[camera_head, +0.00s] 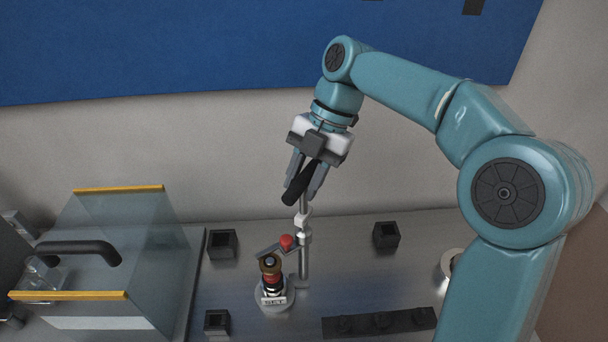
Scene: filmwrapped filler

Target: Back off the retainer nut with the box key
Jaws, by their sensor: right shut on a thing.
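My right gripper (303,184) is shut on a thick black bar (299,186), which looks like the handle of the box key. The bar tilts between the fingers. A thin metal rod (303,206) runs down just below it; I cannot tell whether it belongs to the key or to the grey post (304,262) under it. My left gripper is not in view.
A red ball knob (287,242) on a short grey lever sits beside the post. A clear cover (125,255) with yellow edges stands at left. Black square blocks (222,244) (386,236) and a black strip (380,323) sit on the metal bench. My right arm covers the right side.

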